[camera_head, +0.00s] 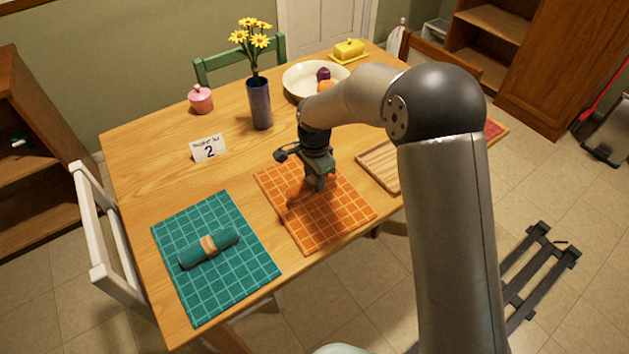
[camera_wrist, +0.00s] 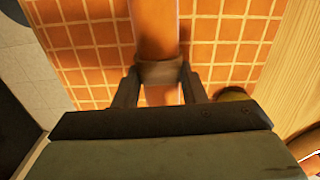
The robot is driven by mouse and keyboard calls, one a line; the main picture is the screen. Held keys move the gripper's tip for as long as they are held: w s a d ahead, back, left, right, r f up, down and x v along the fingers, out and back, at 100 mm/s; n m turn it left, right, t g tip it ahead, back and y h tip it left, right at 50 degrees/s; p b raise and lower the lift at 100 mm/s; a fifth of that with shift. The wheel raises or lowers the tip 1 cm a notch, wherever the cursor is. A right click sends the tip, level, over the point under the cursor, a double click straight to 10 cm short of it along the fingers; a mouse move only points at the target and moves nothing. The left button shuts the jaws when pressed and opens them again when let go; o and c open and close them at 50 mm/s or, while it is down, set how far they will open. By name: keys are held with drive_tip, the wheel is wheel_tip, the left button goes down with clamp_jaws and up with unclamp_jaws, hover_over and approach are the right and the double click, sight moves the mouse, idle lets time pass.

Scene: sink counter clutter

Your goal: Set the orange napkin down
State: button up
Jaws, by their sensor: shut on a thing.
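The orange napkin (camera_wrist: 158,30) is rolled up with a brown band (camera_wrist: 160,72) around it. My gripper (camera_wrist: 160,84) is shut on it at the band, one finger on each side. In the head view my gripper (camera_head: 321,183) is low over the orange checked placemat (camera_head: 335,217), and the napkin (camera_head: 298,192) shows partly beside it. The napkin lies over the placemat, close to its surface; I cannot tell whether it touches. My arm and gripper hide part of it.
A teal placemat (camera_head: 237,284) with a rolled teal napkin (camera_head: 194,256) lies at left. A number card (camera_head: 208,149), flower vase (camera_head: 260,105), pink pot (camera_head: 200,99) and white bowl (camera_head: 297,82) stand behind. A wooden board (camera_head: 380,166) lies right of the orange placemat.

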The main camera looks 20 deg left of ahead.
drive_tip(key=shift+f, duration=0.95)
drive_tip(key=shift+f, duration=0.1)
drive_tip(key=shift+f, duration=0.15)
drive_tip(key=o, duration=1)
